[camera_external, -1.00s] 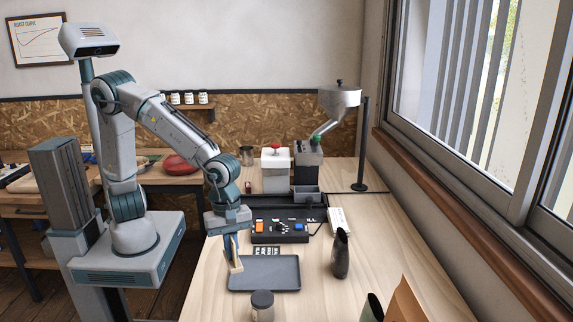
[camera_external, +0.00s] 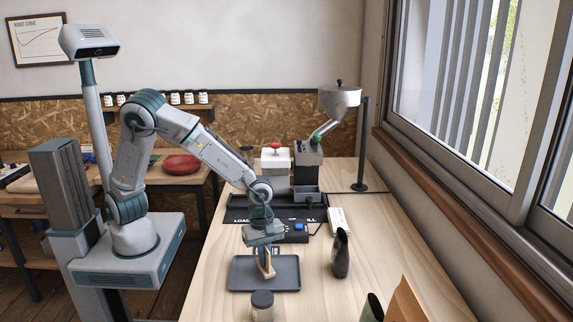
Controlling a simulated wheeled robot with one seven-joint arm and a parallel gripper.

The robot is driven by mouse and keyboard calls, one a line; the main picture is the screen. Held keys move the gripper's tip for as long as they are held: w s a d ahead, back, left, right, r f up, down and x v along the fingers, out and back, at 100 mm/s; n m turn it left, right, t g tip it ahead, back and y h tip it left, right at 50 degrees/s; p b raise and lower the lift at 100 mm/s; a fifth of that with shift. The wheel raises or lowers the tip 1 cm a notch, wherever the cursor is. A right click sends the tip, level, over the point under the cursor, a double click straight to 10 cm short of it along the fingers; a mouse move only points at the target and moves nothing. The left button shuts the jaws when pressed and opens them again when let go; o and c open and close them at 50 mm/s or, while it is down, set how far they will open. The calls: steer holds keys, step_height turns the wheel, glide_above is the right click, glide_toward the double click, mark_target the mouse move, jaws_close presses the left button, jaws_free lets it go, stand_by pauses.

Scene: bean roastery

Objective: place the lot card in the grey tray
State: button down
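The lot card appears to be the thin tan piece (camera_external: 268,266) under my wrist, standing on edge and slightly tilted. My gripper (camera_external: 263,258) points down and looks shut on it. The flat grey tray (camera_external: 287,273) lies on the wooden bench, directly below my gripper. The card's lower edge is over the tray's middle. I cannot tell whether it touches the tray floor. The card's face is turned away, and my fingers hide its upper part.
A dark-lidded jar (camera_external: 262,307) stands at the tray's front edge. A black pouch (camera_external: 341,254) stands to its right. A black control box (camera_external: 297,235) is behind my wrist, with a small grey bin (camera_external: 307,194) farther back.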

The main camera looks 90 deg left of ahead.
steer(key=shift+f, duration=0.8)
steer(key=shift+f, duration=0.1)
steer(key=c, duration=1.6)
jaws_free()
